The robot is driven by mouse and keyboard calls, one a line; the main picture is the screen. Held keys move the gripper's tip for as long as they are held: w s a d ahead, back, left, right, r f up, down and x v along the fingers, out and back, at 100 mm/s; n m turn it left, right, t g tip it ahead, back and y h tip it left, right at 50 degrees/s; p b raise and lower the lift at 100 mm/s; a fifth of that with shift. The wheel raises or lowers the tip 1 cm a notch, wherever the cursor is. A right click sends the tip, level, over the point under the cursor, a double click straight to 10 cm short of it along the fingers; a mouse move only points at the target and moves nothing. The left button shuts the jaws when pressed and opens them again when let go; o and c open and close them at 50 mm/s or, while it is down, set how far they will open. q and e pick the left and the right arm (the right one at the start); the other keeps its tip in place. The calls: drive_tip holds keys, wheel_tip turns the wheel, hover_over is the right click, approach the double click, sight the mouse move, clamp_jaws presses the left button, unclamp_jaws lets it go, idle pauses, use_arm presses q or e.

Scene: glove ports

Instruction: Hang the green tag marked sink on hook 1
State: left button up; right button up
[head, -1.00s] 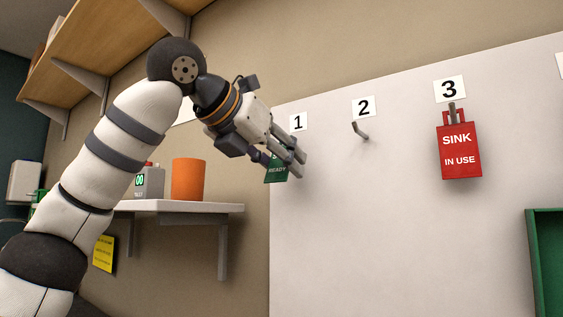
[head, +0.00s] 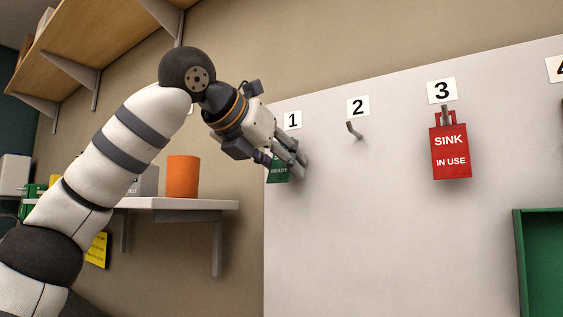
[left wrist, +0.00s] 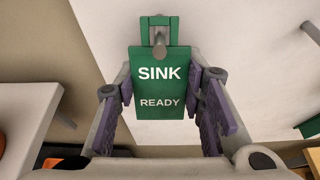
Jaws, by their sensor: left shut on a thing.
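The green tag marked SINK READY (head: 278,174) is at the board below the number 1 label (head: 292,120). In the left wrist view the tag (left wrist: 160,92) hangs upright and faces me. Hook 1 (left wrist: 159,40) shows as a grey peg in the slot at the tag's top; whether the tag rests on it I cannot tell. My left gripper (head: 298,160) is shut on the tag, with its purple pads at the tag's two side edges in the left wrist view (left wrist: 161,85). The gripper partly hides the tag in the head view. My right gripper is not in view.
Hook 2 (head: 355,130) is empty. A red SINK IN USE tag (head: 451,150) hangs on hook 3. A shelf (head: 200,204) with an orange cup (head: 182,177) is left of the board. A green tray (head: 540,262) is at the lower right.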

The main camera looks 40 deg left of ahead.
use_arm(q)
drive_tip(key=o, duration=1.3)
drive_tip(key=shift+c, duration=0.2)
drive_tip(key=v, duration=1.2)
